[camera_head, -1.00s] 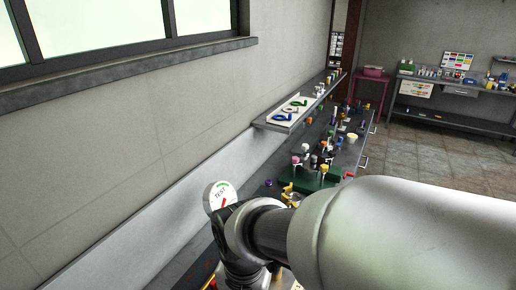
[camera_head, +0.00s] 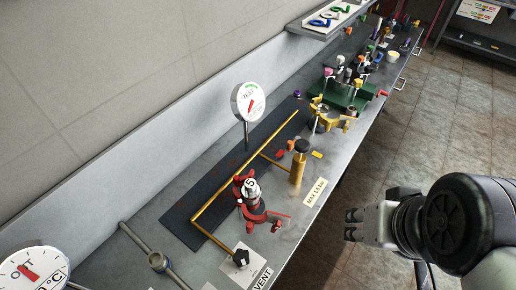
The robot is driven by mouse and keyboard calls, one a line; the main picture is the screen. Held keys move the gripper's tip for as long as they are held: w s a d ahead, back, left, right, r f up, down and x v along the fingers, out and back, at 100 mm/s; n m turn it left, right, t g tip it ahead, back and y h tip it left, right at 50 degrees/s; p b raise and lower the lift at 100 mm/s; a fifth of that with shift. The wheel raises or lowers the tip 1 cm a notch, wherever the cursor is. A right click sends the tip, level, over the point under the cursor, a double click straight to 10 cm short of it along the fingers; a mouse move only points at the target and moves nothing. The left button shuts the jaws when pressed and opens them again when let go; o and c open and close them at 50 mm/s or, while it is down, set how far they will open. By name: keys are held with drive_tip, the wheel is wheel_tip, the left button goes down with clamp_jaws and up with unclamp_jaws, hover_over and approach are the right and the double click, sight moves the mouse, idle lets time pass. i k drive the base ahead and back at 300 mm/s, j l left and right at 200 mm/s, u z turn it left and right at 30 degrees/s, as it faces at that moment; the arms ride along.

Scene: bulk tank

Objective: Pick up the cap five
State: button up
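The cap marked 5 (camera_head: 251,184) is a small pale cap with a dark numeral. It sits on top of a red-based metal fitting (camera_head: 254,208) on the bench, beside a brass pipe. My gripper (camera_head: 350,225) is to the right of the cap, beyond the bench's front edge, with the floor behind it in the picture. It points left, well apart from the cap. Its dark fingertips show from the side and nothing is seen held. The gap between them is too small to judge.
A dial gauge marked TEST (camera_head: 249,101) stands behind the fitting. A brass cylinder with a black top (camera_head: 299,163) is to its right. A green rack (camera_head: 345,94) with several fittings is farther back. The floor (camera_head: 400,140) right of the bench looks clear.

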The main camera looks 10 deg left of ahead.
sight(250, 191)
drive_tip(key=i+l, duration=0.2)
drive_tip(key=l, duration=0.15)
drive_tip(key=i+l, duration=0.15)
drive_tip(key=l, duration=0.2)
drive_tip(key=l+u, duration=0.1)
drive_tip(key=u, duration=0.3)
drive_tip(key=i+l+u, duration=0.1)
drive_tip(key=u, duration=0.3)
drive_tip(key=l+u, duration=0.25)
drive_tip(key=u, duration=0.15)
drive_tip(key=l+u, duration=0.15)
drive_tip(key=u, duration=0.2)
